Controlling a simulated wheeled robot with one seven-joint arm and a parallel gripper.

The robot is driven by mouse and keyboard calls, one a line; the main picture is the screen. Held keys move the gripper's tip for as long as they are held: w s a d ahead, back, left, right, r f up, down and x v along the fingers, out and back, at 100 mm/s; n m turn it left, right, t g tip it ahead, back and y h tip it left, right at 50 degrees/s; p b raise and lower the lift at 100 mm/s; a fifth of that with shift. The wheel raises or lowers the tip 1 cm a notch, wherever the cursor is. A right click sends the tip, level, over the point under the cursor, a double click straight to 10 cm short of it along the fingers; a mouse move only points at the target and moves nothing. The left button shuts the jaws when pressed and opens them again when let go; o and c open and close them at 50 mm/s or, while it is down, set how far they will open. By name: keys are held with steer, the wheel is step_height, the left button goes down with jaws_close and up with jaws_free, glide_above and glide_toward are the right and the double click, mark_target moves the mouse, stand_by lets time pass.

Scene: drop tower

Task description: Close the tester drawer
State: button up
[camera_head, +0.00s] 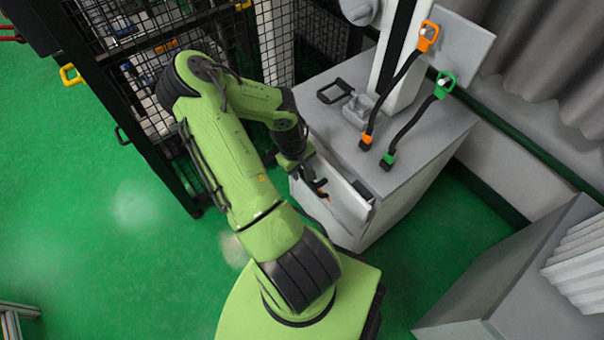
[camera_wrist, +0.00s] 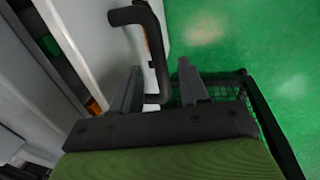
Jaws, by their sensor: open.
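My gripper (camera_head: 316,187) is at the drawer front. In the wrist view my gripper (camera_wrist: 161,75) is open, with the lower part of the handle between its two fingers. I cannot tell whether a finger touches the handle.
A black mesh fence (camera_head: 150,85) stands left of the cabinet. On the cabinet top (camera_head: 430,140) are a column, a small grey block (camera_head: 357,110) and cables with orange and green ends. A grey box (camera_head: 520,285) stands at lower right. Green floor lies clear at left.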

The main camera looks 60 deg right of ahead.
steer(key=shift+d+f, duration=0.15)
steer(key=shift+f, duration=0.65)
steer(key=shift+c, duration=0.2)
jaws_close()
